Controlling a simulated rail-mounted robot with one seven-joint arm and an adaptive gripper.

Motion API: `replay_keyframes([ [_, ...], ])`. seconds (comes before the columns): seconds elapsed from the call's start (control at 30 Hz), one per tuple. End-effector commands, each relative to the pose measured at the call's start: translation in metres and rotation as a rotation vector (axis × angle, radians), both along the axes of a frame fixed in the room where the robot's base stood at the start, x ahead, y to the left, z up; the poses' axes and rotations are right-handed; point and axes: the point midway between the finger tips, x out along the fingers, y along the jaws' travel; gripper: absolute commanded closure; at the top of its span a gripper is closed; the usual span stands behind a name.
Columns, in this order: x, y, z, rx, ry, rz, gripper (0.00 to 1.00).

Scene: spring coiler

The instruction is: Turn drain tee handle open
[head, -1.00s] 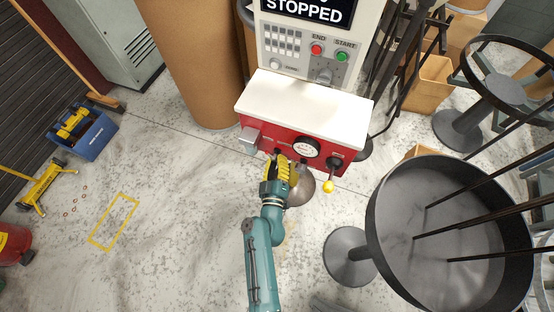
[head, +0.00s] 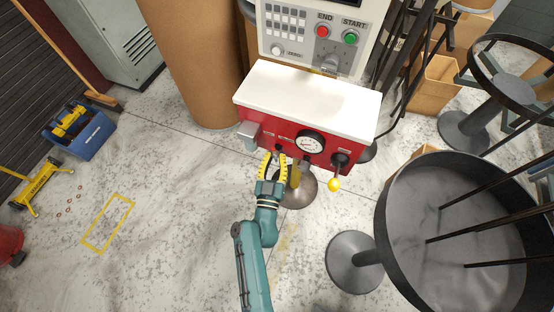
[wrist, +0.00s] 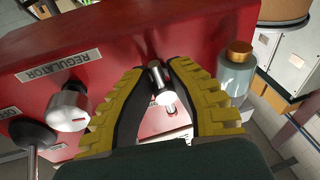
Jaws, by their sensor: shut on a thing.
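The drain tee handle (wrist: 160,83) is a small silver piece on the front of the red machine box (head: 352,140). In the wrist view it stands between the tips of my gripper's yellow ribbed fingers, with the crossbar end towards the camera. My gripper (wrist: 156,74) is shut on it. In the head view my gripper (head: 274,158) is at the lower front of the box, left of the round gauge (head: 310,143); the fingers mostly hide the handle there.
The regulator knob (wrist: 69,108) is left of my fingers in the wrist view, and a brass-capped bowl (wrist: 238,68) is close at right. A yellow-tipped lever (head: 334,183) hangs right of the gauge. A large dark drum (head: 383,235) stands further right.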

Motion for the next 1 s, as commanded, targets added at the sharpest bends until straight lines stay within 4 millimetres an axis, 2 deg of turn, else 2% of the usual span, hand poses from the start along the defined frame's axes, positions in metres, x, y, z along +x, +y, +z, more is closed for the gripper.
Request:
replay_keyframes([
  [0.6, 0.0038, 0.0082, 0.0010, 0.535, -0.222, 0.002, 1.00],
  [1.0, 0.0050, 0.0102, 0.0060, 0.770, -0.321, 0.002, 1.00],
])
